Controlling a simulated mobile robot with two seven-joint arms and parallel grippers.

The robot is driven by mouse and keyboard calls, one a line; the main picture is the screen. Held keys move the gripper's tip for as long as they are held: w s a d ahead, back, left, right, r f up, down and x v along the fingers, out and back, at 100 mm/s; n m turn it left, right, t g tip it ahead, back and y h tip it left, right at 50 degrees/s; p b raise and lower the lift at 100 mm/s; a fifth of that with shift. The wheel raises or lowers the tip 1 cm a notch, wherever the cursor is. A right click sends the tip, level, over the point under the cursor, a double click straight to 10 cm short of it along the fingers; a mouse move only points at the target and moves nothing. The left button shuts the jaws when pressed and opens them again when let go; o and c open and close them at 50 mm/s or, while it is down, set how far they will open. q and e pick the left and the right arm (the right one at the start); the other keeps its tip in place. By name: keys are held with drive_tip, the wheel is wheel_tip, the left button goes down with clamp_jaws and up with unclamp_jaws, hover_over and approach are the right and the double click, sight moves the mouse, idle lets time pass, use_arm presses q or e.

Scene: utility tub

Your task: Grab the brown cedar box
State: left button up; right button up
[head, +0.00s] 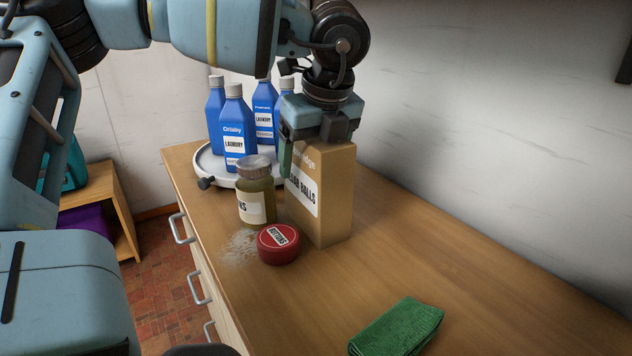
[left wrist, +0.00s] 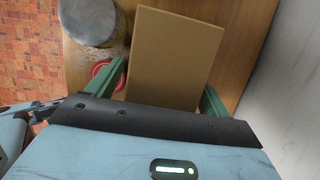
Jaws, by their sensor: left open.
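The brown cedar box (head: 334,199) stands upright on the wooden counter, with a white label reading "BALLS" on its front. My left gripper (head: 318,150) is directly above it, pointing down, with one finger in front of the box's upper left side. In the left wrist view the box's plain top (left wrist: 172,58) lies between the two green fingers of the open gripper (left wrist: 162,92). A small gap shows on the finger sides; whether either finger touches the box I cannot tell. My right gripper is not in view.
A jar (head: 256,192) with a label and a red round tin (head: 278,244) stand close to the box's left. Several blue laundry bottles (head: 236,130) stand on a round white tray (head: 208,164) behind. A green cloth (head: 398,327) lies in front. White powder is spilled near the tin.

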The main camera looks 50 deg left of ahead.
use_arm(q)
drive_tip(key=shift+f+b, duration=0.25)
drive_tip(key=shift+b, duration=0.1)
idle(0.4)
drive_tip(key=c, duration=1.2)
